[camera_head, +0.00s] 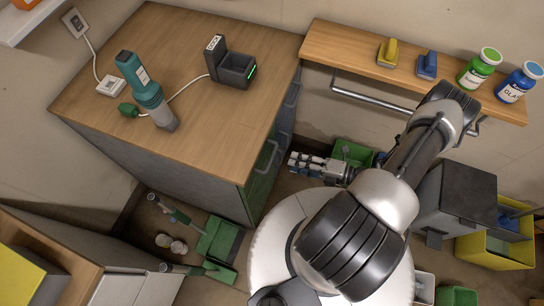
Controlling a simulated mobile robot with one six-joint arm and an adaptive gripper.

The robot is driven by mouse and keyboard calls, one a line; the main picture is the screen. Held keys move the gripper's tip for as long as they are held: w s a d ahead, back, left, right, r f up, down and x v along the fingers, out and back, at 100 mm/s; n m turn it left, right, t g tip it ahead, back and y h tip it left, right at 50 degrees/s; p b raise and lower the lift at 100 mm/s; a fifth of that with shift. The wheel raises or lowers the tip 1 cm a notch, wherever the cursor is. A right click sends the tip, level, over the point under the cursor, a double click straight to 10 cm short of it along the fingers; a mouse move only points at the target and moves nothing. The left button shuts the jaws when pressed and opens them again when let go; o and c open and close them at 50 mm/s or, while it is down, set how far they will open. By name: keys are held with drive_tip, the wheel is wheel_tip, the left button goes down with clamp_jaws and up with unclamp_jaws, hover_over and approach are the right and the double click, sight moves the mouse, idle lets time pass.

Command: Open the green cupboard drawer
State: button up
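The cupboard (200,165) has a wooden top and stands left of centre. Its right-hand side carries the fronts, seen at a steep angle. The green drawer front (259,190) is at the near end, with a pale bar handle (272,156). It looks closed. A blue-grey front (287,112) with its own handle lies farther back. My gripper (296,164) points left toward the green front and is a short way right of its handle, with a gap between. The fingers are small in this view, and I cannot tell how far they are apart.
A wall shelf (345,55) with a rail holds brushes and bottles at the back right. A green bin (352,153) stands behind my gripper. A dark box (460,200) and yellow bin (495,245) are at right. Green dustpans (219,238) lie on the floor near the cupboard.

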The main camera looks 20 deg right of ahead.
sight(272, 156)
drive_tip(key=b+x, duration=0.1)
drive_tip(key=x, duration=0.9)
clamp_jaws()
idle(0.5)
